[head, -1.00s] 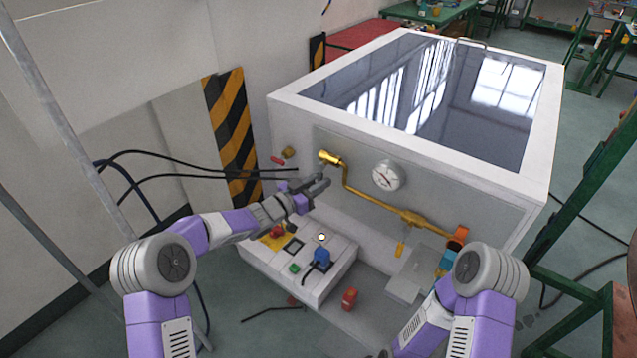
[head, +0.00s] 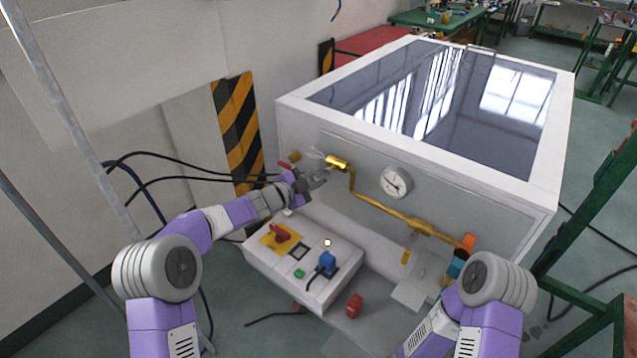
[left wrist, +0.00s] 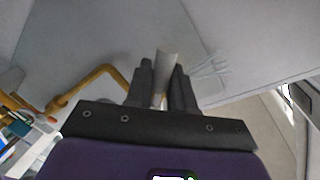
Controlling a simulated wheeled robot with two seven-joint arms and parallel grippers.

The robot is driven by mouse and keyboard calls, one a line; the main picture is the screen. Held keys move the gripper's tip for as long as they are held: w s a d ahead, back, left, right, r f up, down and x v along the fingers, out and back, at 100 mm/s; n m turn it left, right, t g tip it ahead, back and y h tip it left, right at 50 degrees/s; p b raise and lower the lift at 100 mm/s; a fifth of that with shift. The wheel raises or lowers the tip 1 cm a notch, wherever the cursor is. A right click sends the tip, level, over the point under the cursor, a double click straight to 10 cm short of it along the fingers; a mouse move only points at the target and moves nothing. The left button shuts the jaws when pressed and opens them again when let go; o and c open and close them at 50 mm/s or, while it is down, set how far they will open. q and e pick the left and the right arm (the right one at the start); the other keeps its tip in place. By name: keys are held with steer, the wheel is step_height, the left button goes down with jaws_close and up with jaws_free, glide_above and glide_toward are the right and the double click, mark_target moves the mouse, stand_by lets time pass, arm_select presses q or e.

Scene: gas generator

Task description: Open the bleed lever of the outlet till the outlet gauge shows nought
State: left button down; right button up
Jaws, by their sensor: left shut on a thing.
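My left gripper (head: 322,174) is at the left end of the brass outlet pipe (head: 375,208), close to its fitting on the machine's front. In the left wrist view, the fingers of my left gripper (left wrist: 164,84) are shut on a pale grey piece (left wrist: 166,64). It looks like a lever handle, but I cannot tell for sure; the fingers hide part of it. The round white outlet gauge (head: 397,182) is to the right of the gripper. Its dark needle shows, but the scale is too small to read.
A control box (head: 305,262) with a red switch (head: 279,233) and blue plug (head: 327,262) stands below my left arm. A red block (head: 354,306) is to its right. Black cables (head: 200,172) run behind the arm. Green frames stand at the right.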

arm_select(q)
steer(key=m, duration=0.1)
steer(key=r+m, duration=0.1)
steer(key=a+m+y+b, duration=0.1)
steer(key=shift+w+r+m, duration=0.3)
steer(key=shift+w+m, duration=0.05)
steer(key=shift+m, duration=0.05)
steer(key=shift+w+a+r+m+t+y+b, duration=0.1)
steer(key=shift+r+m+t+y+b, duration=0.2)
steer(key=shift+r+m+b, duration=0.45)
steer(key=shift+a+r+m+t+y+b, duration=0.1)
steer(key=shift+r+m+t+y+b, duration=0.15)
steer(key=shift+m, duration=0.8)
steer(key=c, duration=1.1)
jaws_free()
steer(key=shift+d, duration=0.1)
steer(key=v, duration=0.7)
steer(key=shift+s, duration=0.2)
